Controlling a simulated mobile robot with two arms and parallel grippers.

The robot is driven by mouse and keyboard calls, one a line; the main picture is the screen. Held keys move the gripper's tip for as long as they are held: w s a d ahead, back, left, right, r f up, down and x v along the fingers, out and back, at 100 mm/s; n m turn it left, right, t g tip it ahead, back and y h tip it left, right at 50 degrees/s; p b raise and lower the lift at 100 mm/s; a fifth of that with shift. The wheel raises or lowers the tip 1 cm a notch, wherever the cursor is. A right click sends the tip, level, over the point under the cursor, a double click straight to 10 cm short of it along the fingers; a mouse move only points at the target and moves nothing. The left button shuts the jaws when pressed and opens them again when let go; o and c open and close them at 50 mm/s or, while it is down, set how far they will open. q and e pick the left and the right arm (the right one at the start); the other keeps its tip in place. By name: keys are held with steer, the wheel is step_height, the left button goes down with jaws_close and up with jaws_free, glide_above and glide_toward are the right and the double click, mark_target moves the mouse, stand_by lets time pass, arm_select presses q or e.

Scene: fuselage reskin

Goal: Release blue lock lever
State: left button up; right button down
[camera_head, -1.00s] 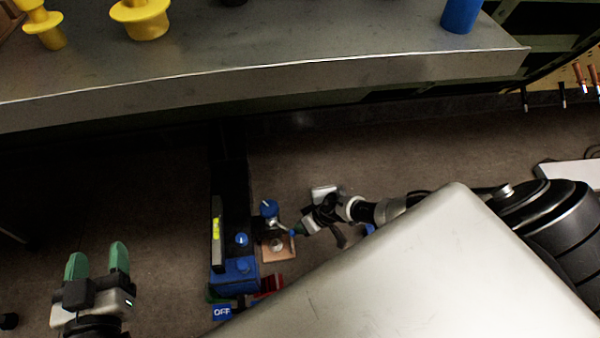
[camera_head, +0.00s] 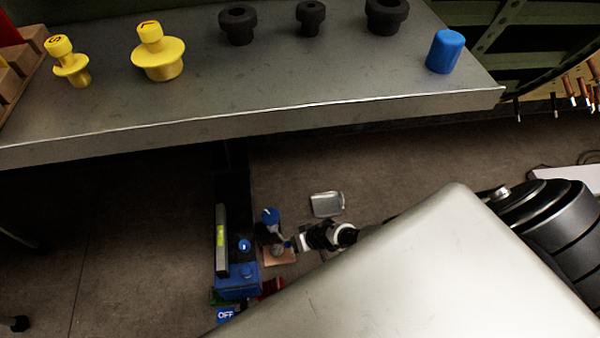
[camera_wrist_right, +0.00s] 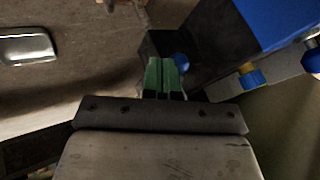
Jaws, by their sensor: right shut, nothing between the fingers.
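A dark fixture (camera_head: 232,185) with blue parts stands low beneath the bench's front edge. It has a blue knob (camera_head: 270,215) with a white mark, and more small blue knobs (camera_head: 244,245) beside it. I cannot tell which blue part is the lock lever. My right gripper (camera_head: 289,244) is at the fixture's right side. In the right wrist view its green fingers (camera_wrist_right: 163,66) are together and empty, with a round blue knob (camera_wrist_right: 181,61) right by their tips. Whether they touch is unclear. My left gripper is out of view.
The grey bench (camera_head: 250,118) holds yellow plugs (camera_head: 158,58), black parts (camera_head: 238,25) and a blue cylinder (camera_head: 445,52). A blue OFF label (camera_head: 225,315) is by the fixture's base. A silver tray (camera_head: 327,204) lies right of the fixture. The floor at left is mostly clear.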

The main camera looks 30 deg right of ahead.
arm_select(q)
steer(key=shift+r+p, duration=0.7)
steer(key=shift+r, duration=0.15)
arm_select(e)
steer(key=shift+s+a+m+t+h, duration=0.3)
steer(key=shift+a+m+h, duration=0.2)
steer(key=shift+a+m, duration=0.45)
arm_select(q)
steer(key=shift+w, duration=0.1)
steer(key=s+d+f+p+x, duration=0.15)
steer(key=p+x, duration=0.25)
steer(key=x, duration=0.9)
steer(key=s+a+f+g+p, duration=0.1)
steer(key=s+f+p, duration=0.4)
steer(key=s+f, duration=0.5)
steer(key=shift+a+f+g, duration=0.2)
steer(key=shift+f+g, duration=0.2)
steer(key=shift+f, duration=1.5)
arm_select(e)
steer(key=s+d+r, duration=0.6)
steer(key=d+r, duration=0.1)
steer(key=r, duration=0.1)
steer(key=shift+s, duration=0.25)
